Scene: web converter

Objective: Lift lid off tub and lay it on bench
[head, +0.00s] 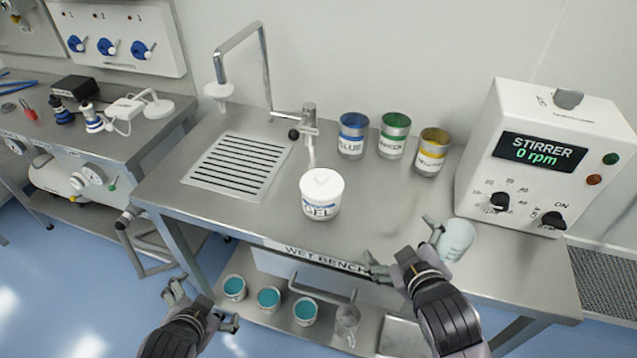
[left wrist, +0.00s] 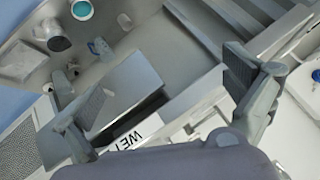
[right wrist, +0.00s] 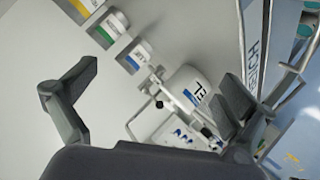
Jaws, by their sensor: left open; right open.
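A white tub labelled GEL (head: 320,203) stands upright on the wet bench (head: 380,215), with its white lid (head: 322,182) on top. The tub also shows in the right wrist view (right wrist: 190,90), near the right-hand finger. My right gripper (head: 405,245) is open and empty, at the bench's front edge to the right of the tub. My left gripper (head: 200,305) is open and empty, in front of the bench and lower left of the tub. In the left wrist view, its two fingers (left wrist: 160,90) are spread with nothing between them.
Blue (head: 352,135), green (head: 394,136) and yellow (head: 430,152) tins stand behind the tub. A stirrer box (head: 545,155) and a whitish container (head: 456,240) are at right. A tap (head: 309,125) and slotted drain (head: 238,165) are at left. Teal-topped pots (head: 269,298) sit on the lower shelf.

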